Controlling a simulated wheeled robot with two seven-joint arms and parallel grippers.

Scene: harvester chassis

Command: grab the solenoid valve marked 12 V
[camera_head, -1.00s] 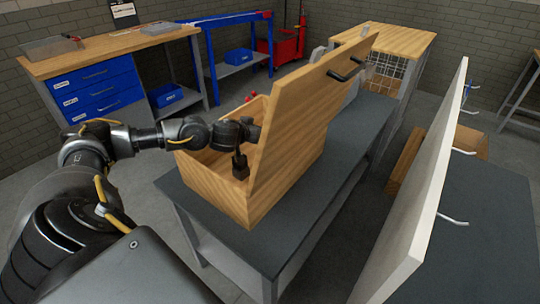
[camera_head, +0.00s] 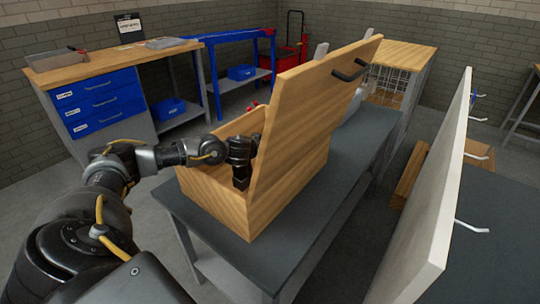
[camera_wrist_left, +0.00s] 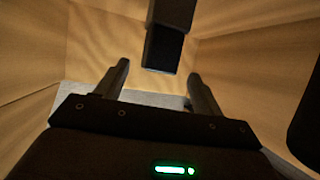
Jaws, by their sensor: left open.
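My left gripper (camera_head: 241,176) reaches into the open wooden box (camera_head: 218,196), beside the raised wooden lid (camera_head: 310,115). In the left wrist view its two fingers (camera_wrist_left: 158,86) are apart, with nothing visible between their tips. A dark block-shaped thing (camera_wrist_left: 163,48) shows beyond the fingers at the top centre of that view; I cannot tell what it is. No 12 V marking can be read, and no valve can be made out for certain. The front wall and the lid hide most of the box's inside in the head view. My right gripper is not in view.
The box stands on a grey-topped bench (camera_head: 325,205). A white panel with hooks (camera_head: 435,200) stands upright at the right. A workbench with blue drawers (camera_head: 100,100) is at the back left. The box's wooden walls (camera_wrist_left: 255,50) surround the gripper closely.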

